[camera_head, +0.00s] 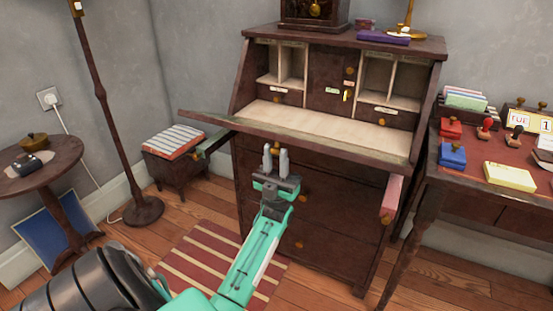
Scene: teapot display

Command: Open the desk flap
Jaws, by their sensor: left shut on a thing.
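The dark wood desk (320,203) stands against the wall. Its flap (300,142) is lowered far forward and shows nearly edge-on, with the pale compartments behind it in view. My left gripper (275,158) is at the flap's front edge, near its middle, shut on what looks like the flap's small brass knob (267,153). The fingers partly hide it. Two support arms stick out below the flap, a green-ended one (212,144) at left and a pink one (391,199) at right. Whether the flap touches them I cannot tell. My right gripper is out of view.
A side table with stamps (468,187) stands close at right. A small stool with a striped cloth (178,143), a lamp stand (101,100) and a round table (40,170) are at left. A striped rug (205,255) lies on the floor.

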